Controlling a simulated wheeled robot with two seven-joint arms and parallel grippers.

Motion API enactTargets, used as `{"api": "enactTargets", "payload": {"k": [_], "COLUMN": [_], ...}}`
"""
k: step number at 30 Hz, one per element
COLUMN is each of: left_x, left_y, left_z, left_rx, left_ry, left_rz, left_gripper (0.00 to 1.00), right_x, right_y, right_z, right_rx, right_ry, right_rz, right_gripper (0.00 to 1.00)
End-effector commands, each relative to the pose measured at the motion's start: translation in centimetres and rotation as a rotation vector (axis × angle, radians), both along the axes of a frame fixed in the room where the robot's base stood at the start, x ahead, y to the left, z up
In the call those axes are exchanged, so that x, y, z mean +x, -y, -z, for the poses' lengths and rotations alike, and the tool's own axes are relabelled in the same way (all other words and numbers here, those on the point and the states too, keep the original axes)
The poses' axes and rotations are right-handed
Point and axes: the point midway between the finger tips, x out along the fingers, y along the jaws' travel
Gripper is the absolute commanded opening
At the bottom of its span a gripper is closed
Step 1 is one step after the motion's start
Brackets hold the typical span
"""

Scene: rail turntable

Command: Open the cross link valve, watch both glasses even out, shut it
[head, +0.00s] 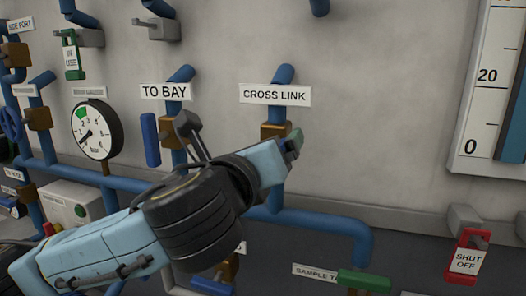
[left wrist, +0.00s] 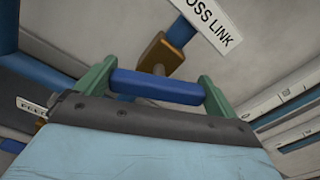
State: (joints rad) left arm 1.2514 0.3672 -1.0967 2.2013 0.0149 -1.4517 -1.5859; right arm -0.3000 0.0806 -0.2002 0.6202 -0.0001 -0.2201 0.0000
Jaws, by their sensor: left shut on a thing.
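The cross link valve has a brass body (head: 275,131) on a blue pipe, under the CROSS LINK label (head: 275,94). My left gripper (head: 293,146) is in front of it and hides its handle in the head view. In the left wrist view, the green fingers of my left gripper (left wrist: 155,88) are shut on the blue handle (left wrist: 157,87), just below the brass body (left wrist: 160,53). I cannot tell the handle's turn angle. One glass (head: 514,112) shows at the right edge, cut off, with blue beside its 0 and 20 marks.
The TO BAY valve's blue handle (head: 150,140) hangs close by on the left. A round pressure gauge (head: 96,130) is farther left. A green handle (head: 363,281) and a red SHUT OFF tag (head: 468,258) are at lower right. The wall right of the valve is bare.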

Motion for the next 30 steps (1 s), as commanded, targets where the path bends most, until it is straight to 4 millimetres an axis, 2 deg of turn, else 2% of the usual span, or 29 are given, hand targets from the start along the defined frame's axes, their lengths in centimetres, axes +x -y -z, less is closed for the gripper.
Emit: {"api": "enactTargets", "payload": {"k": [18, 30], "left_x": [0.07, 0.09], "left_y": [-0.23, -0.31], "left_z": [0.19, 0.29], "left_rx": [-0.555, -0.817], "left_ry": [-0.181, -0.265], "left_rz": [-0.001, -0.001], "left_gripper": [0.72, 0.72], "right_x": [0.0, -0.01], "right_y": [-0.03, -0.06], "right_z": [-0.29, -0.74], "right_rx": [0.0, 0.001], "right_ry": [0.0, 0.0], "right_rz": [0.0, 0.001], "right_gripper": [1.0, 1.0]}}
